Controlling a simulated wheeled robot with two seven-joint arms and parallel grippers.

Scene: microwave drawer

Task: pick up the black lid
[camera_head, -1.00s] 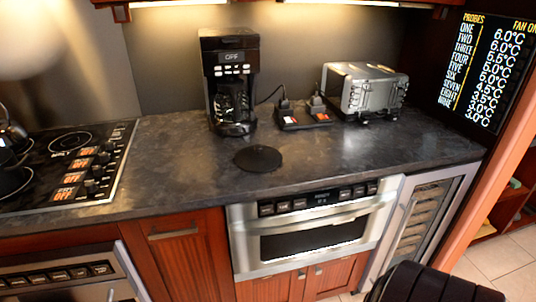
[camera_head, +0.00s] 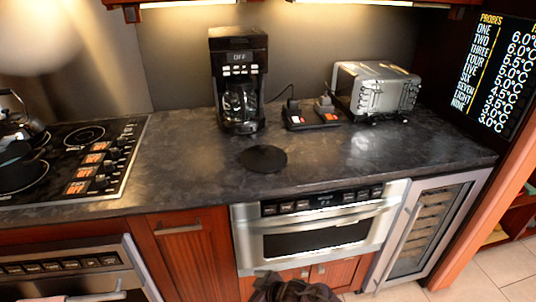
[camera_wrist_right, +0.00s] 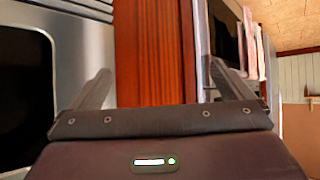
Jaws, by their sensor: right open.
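The black lid (camera_head: 263,159) is a flat, dark round disc. It lies on the dark stone counter (camera_head: 200,165), in front of the coffee maker and above the microwave drawer. My right gripper (camera_wrist_right: 160,68) shows in the right wrist view with its two fingers wide apart and nothing between them. It faces a red-brown wooden panel (camera_wrist_right: 150,50), and the lid is not in that view. In the head view a dark part of my arm shows at the bottom edge, low in front of the cabinets and well below the lid. My left gripper is not in view.
A black coffee maker (camera_head: 239,85) stands behind the lid. A stove (camera_head: 70,155) with dark pans is at the left. The counter around the lid is clear.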

